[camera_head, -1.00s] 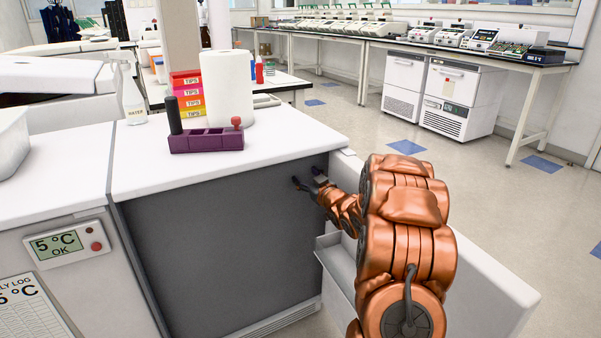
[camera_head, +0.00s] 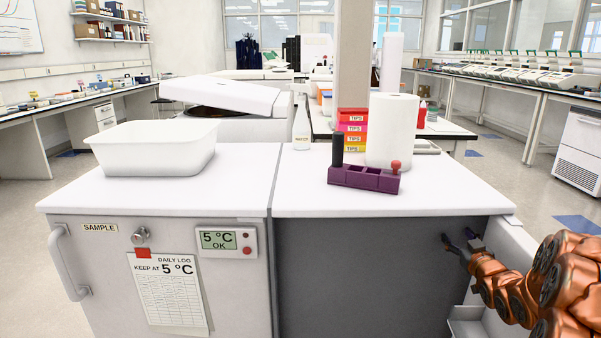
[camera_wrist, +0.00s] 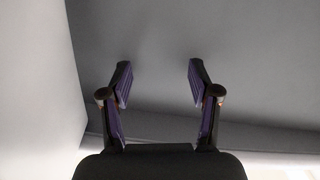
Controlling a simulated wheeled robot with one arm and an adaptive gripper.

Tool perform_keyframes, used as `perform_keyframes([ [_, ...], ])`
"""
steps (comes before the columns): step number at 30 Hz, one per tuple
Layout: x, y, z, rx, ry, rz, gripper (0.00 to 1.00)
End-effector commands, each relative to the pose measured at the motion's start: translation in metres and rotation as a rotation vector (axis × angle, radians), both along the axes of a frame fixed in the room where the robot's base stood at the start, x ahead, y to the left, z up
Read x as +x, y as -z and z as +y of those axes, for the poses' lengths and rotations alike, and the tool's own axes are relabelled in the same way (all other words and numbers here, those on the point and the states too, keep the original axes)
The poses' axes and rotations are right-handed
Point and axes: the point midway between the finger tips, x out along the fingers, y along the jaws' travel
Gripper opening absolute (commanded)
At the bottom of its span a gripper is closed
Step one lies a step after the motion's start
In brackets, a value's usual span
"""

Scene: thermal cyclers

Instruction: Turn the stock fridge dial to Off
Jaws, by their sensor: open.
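No dial marked Off and no label reading stock is visible in either view. The cabinet with the dark grey front (camera_head: 375,290) stands right of the cabinet labelled SAMPLE (camera_head: 100,260). A white door-like panel with a shelf (camera_head: 468,325) stands out at the grey cabinet's right side. My gripper (camera_head: 460,246) is near the upper right of the grey front. In the wrist view, my gripper (camera_wrist: 160,82) is open and empty, with a plain grey surface (camera_wrist: 155,45) beyond the fingers. Contact with it cannot be told.
The SAMPLE cabinet has a handle (camera_head: 68,262), a small round silver fitting (camera_head: 140,236), a 5 °C display (camera_head: 218,240) and a log sheet (camera_head: 167,295). A purple rack (camera_head: 362,179), paper roll (camera_head: 391,130) and white tub (camera_head: 155,148) stand on top. Floor is clear at left.

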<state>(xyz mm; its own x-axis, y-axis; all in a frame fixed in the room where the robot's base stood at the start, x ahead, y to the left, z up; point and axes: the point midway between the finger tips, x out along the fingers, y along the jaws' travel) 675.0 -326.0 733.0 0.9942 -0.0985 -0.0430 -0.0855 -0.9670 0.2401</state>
Motion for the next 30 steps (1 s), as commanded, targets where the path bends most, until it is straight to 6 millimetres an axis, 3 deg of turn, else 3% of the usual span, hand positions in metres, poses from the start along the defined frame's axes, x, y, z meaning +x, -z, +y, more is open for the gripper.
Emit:
perform_keyframes([
  [1,0.001,-0.014,0.006,-0.003,0.006,0.028,0.61],
  [6,-0.006,-0.044,0.029,0.001,0.049,0.178,0.61],
  [17,-0.052,-0.084,0.08,0.037,0.138,0.485,0.61],
  [23,-0.095,-0.111,0.115,0.066,0.176,0.656,0.61],
  [30,-0.172,-0.147,0.167,0.12,0.211,0.898,0.61],
])
